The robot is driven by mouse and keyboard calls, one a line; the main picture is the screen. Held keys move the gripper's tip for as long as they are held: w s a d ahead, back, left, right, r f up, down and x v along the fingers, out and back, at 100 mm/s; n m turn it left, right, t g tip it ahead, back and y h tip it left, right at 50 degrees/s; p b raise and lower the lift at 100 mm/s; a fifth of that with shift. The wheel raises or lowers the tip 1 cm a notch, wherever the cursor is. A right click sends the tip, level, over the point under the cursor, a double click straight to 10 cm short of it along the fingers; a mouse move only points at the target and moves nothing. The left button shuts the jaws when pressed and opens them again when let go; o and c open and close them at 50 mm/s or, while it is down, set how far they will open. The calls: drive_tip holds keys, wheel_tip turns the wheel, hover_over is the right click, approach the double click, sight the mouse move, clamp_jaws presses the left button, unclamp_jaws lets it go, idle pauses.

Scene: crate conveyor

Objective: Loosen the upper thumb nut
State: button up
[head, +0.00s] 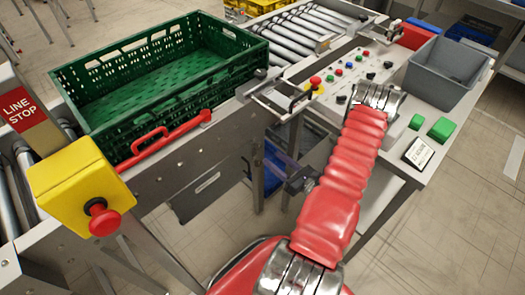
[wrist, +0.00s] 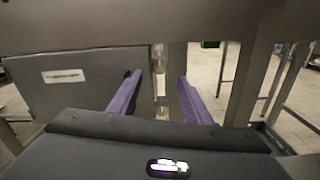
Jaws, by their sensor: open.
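In the wrist view, two small shiny metal parts stand one above the other on a narrow upright strip, and they look like the thumb nuts. The upper thumb nut (wrist: 158,60) is just under the dark beam, and the lower one (wrist: 161,102) is below it. My gripper (wrist: 158,76) is open, with its two purple fingers apart on either side of this strip. Nothing is seen held. I cannot tell whether a finger touches either nut. In the head view my gripper (head: 277,166) is below the conveyor side, and the nuts cannot be made out there.
A grey panel with a white label (wrist: 65,75) is left of the fingers. A metal beam (wrist: 110,28) crosses above. In the head view, a green crate (head: 165,120), a red handle (head: 160,140) and a yellow stop box (head: 75,185) are left; a control desk (head: 345,65) is right.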

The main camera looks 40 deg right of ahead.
sight(259, 148)
drive_tip(key=shift+w+a, duration=0.15)
drive_tip(key=shift+w, duration=3.55)
drive_tip(key=shift+c, duration=0.7)
drive_tip(key=c, duration=0.9)
